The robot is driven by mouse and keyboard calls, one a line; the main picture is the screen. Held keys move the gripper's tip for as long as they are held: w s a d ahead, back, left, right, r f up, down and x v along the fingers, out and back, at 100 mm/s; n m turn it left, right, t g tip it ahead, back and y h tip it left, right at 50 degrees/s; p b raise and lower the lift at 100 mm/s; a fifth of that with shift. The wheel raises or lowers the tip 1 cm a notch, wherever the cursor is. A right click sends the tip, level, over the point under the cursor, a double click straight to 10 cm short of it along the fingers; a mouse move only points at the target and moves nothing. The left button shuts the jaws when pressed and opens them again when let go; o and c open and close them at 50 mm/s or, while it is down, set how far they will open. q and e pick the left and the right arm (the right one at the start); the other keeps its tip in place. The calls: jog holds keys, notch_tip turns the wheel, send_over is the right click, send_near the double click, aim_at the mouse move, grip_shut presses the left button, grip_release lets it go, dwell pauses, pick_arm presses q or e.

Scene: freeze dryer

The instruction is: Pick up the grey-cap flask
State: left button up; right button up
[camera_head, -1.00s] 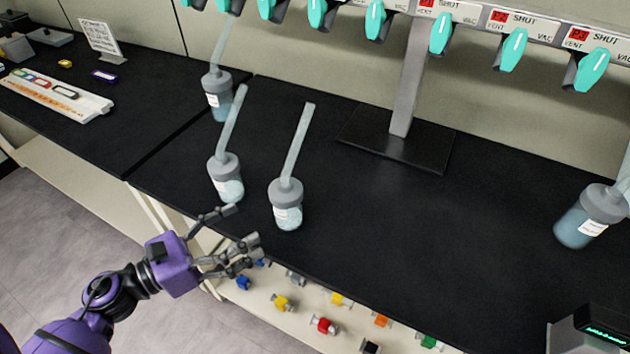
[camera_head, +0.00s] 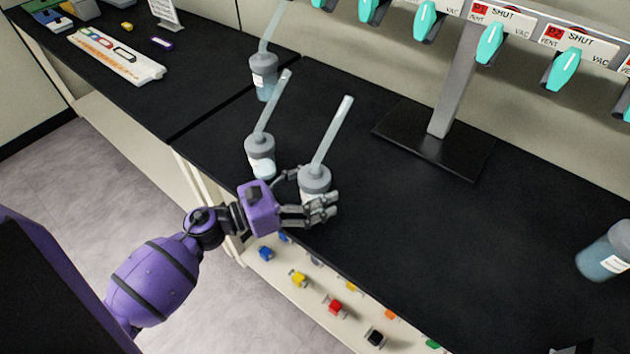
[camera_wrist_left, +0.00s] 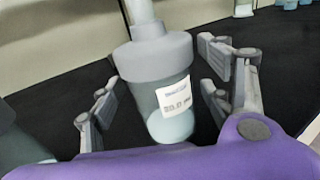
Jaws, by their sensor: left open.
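Several flasks with grey caps and long tubes stand on the black bench. The nearest grey-cap flask (camera_head: 315,181) is upright at the front edge area, its lower body partly hidden by my gripper. My left gripper (camera_head: 312,194) is open, with its fingers on either side of this flask. In the left wrist view the same flask (camera_wrist_left: 160,75) stands between the spread fingers (camera_wrist_left: 165,100), with a white label on its glass; gaps show on both sides. A second grey-cap flask (camera_head: 260,150) stands just behind left, and a third (camera_head: 264,75) farther back.
Another grey-cap flask (camera_head: 605,252) stands at the right. A metal stand (camera_head: 440,140) carries the valve manifold with teal handles above the bench. A shelf (camera_head: 290,290) with coloured pieces lies below the front edge. The bench middle is clear.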

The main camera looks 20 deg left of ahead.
pick_arm(q)
jog(key=shift+c, duration=0.6)
grip_shut()
